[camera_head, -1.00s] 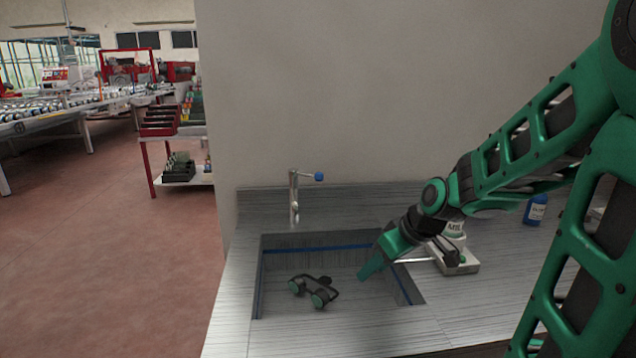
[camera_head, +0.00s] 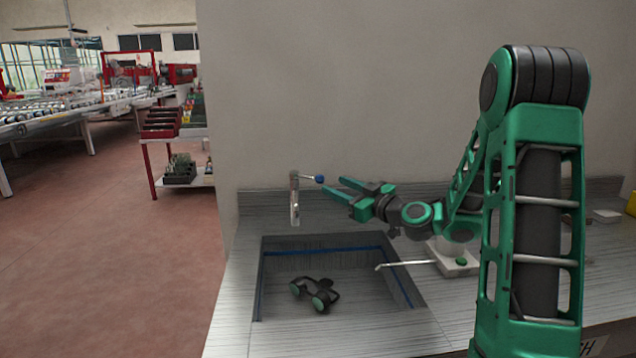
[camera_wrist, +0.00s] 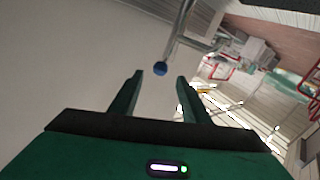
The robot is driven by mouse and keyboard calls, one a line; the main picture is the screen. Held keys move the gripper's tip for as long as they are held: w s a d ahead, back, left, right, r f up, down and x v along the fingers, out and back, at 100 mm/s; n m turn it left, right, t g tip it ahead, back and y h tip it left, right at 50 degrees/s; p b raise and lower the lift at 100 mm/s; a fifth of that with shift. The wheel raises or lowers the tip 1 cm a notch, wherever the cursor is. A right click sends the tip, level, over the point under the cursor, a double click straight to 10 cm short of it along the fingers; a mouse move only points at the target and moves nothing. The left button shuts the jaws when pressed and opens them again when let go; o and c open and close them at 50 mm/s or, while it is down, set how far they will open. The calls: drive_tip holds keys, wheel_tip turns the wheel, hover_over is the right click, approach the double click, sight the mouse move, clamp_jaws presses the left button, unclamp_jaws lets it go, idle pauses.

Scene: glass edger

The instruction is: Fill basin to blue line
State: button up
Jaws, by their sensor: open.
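The basin (camera_head: 350,312) is sunk in the grey counter, with a blue line (camera_head: 330,250) around its inner walls. I see no clear water surface in it. A metal faucet (camera_head: 295,200) stands behind the basin, with a blue knob (camera_head: 320,179) on a short lever to the right. My gripper (camera_head: 333,187) is open and empty, its fingers pointing left just beside the knob. In the wrist view the blue knob (camera_wrist: 160,69) lies ahead of the fingertips, between their lines, and the faucet pipe (camera_wrist: 181,30) rises behind it.
A dark suction cup tool (camera_head: 316,293) with round pads lies on the basin floor. A thin metal spout (camera_head: 405,264) from a pale device (camera_head: 453,258) reaches over the basin's right edge. The wall stands close behind the faucet.

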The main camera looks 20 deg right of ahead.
sight(323, 180)
drive_tip(key=x, duration=0.8)
drive_tip(key=shift+w+a+f, duration=0.1)
drive_tip(key=shift+w, duration=0.2)
clamp_jaws()
